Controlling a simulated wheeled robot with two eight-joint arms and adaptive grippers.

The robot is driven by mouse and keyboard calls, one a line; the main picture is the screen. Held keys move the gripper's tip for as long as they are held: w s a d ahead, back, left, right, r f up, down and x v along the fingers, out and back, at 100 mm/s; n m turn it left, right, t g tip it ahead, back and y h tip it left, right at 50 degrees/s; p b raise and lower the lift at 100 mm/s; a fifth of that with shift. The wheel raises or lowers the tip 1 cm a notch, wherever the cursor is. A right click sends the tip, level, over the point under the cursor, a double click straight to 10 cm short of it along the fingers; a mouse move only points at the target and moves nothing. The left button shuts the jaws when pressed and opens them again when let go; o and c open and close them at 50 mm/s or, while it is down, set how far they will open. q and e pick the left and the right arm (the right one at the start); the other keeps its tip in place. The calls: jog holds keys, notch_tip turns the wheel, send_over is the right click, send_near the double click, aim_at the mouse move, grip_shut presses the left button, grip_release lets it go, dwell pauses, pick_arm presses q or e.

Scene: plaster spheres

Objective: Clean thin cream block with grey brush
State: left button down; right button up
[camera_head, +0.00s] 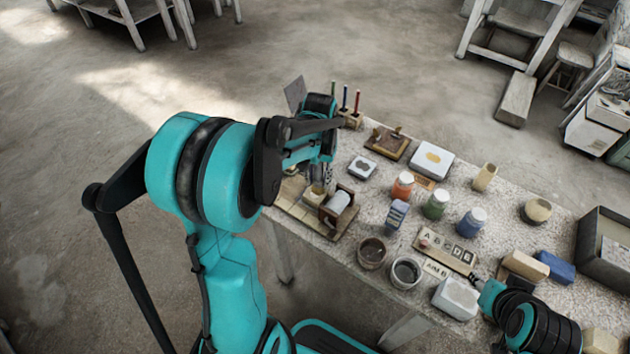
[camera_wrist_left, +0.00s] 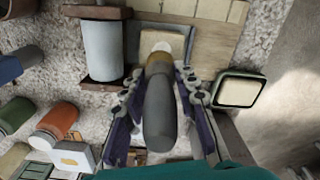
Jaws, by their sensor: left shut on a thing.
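My left gripper (camera_head: 322,178) is over the near left end of the table. In the left wrist view its two fingers (camera_wrist_left: 160,105) are closed around the grey brush (camera_wrist_left: 158,118), which has a grey handle, a tan collar and a pale tip. The tip points at a thin cream block (camera_wrist_left: 148,40) on a wooden board (camera_wrist_left: 205,45); I cannot tell whether they touch. In the head view the block (camera_head: 315,195) is beside the roller, and the brush is mostly hidden by the gripper. My right gripper (camera_head: 478,284) is near a white block; its fingers are too small to judge.
A white roller (camera_wrist_left: 102,52) in a brown holder stands left of the block. A dark-framed pad (camera_wrist_left: 238,90) lies to the right. Orange (camera_head: 402,186), green (camera_head: 435,205) and blue (camera_head: 471,222) jars and two cups (camera_head: 372,253) stand further along the speckled table.

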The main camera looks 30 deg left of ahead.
pick_arm(q)
jog(key=shift+w, duration=0.4)
jog(key=shift+s, duration=0.1)
jog(key=shift+s+r+p, duration=0.35)
jog(key=shift+s+r, duration=0.05)
jog(key=shift+s, duration=0.2)
jog(key=shift+s+r+p, duration=0.3)
jog(key=shift+s+r, duration=0.05)
jog(key=shift+s, duration=0.25)
jog(key=shift+f+b, duration=0.65)
jog(key=shift+f, duration=0.2)
jog(key=shift+s+r, duration=0.1)
